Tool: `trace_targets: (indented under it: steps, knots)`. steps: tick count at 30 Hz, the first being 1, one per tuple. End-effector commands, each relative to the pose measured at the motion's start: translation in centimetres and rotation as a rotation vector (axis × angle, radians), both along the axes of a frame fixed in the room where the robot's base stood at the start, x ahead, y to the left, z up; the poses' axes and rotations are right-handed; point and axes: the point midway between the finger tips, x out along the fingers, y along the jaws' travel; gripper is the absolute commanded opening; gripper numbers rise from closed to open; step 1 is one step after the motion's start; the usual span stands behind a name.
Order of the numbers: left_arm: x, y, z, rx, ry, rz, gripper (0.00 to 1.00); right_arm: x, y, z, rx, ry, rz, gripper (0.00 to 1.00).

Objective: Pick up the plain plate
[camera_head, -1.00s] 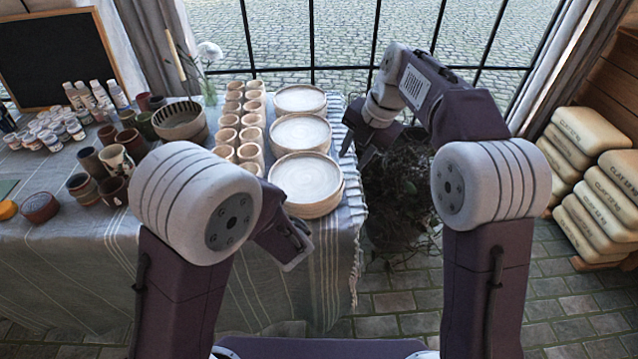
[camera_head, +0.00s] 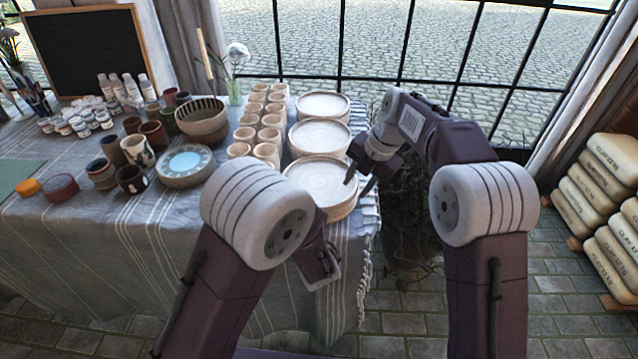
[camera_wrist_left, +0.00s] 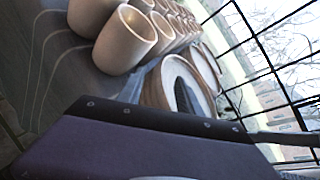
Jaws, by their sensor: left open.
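Plain pale plates stand in three stacks along the right side of the table: the far stack (camera_head: 322,105), the middle stack (camera_head: 319,136) and the near stack (camera_head: 318,182). My right gripper (camera_head: 360,180) is open and empty, at the right edge of the near stack; I cannot tell whether it touches. My left gripper (camera_head: 328,268) is open and low, in front of the cloth's front side, below the near stack. Its fingertips are partly hidden in the head view. A plate stack (camera_wrist_left: 180,85) also shows in the left wrist view, partly covered by a dark part of my gripper.
Rows of clay cups (camera_head: 267,135) stand left of the stacks. A blue-painted plate (camera_head: 185,163), a striped bowl (camera_head: 201,120) and several pots are further left. A plant (camera_head: 408,215) stands beside the table's right edge, and clay bags (camera_head: 610,180) are at the right.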

Motion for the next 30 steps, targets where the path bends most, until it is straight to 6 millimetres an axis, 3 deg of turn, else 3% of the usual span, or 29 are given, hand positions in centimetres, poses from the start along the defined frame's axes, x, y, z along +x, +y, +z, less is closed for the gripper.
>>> trace_targets:
  steps: [3,9,21,22,26,30]
  knots:
    - [1.9,1.0,-0.8,0.001,0.000,0.005,0.42,0.3,0.5,-2.2,-0.001,0.004,0.001,0.36]
    - [4.2,1.9,-1.6,0.000,-0.001,0.003,0.42,0.7,1.2,-4.7,-0.001,0.001,0.001,0.36]
    - [5.0,2.2,-1.9,0.000,-0.001,0.001,0.42,0.9,1.4,-5.5,0.000,-0.001,0.000,0.36]
    - [5.0,2.2,-1.9,0.000,-0.001,0.001,0.39,0.9,1.4,-5.5,0.000,-0.001,0.000,0.34]
    - [5.0,2.2,-1.9,0.000,-0.001,0.001,0.03,0.9,1.4,-5.5,0.000,-0.001,0.000,0.00]
    - [5.0,2.1,-1.9,0.000,0.000,0.000,0.00,0.9,1.4,-5.5,0.000,0.000,0.000,0.00]
